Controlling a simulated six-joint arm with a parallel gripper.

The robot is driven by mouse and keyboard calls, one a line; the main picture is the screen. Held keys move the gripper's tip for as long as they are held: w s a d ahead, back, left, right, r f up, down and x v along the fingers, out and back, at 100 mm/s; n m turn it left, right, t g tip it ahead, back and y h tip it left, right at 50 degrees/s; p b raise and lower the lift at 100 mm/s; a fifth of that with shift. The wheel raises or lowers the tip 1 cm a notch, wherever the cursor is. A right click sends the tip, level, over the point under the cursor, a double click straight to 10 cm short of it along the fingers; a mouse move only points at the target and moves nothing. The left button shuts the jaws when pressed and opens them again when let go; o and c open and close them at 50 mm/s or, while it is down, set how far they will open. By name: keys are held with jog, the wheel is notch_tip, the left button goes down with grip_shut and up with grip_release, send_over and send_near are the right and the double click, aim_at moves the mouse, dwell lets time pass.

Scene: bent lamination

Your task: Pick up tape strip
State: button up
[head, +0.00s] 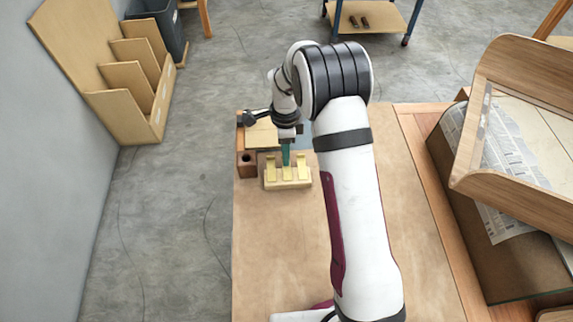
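My gripper (286,156) points down over the back left part of the workbench. A narrow teal-green piece shows at its lower end; I cannot tell whether it is the fingers or something held. Just below it is a small pale wooden block (287,185) with three upright yellow strips (271,169) standing in a row. The gripper's tip is at or just behind the middle strip; contact cannot be told. Which piece is the tape strip is not clear at this size. The finger gap is too small to see.
A brown block with a hole (246,164) stands left of the strip holder. A pale flat board (262,134) lies behind it. The bench top (270,255) is bare in front. A curved wooden form (520,190) with newspaper stands on the right. My arm hides the bench's middle.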

grip_shut()
jog(key=shift+r, duration=0.15)
jog(key=shift+r, duration=0.35)
jog(key=s+d+r, duration=0.4)
jog(key=d+r, duration=0.6)
jog(key=r, duration=0.5)
jog(key=shift+d, duration=0.4)
jog(key=shift+s, duration=0.1)
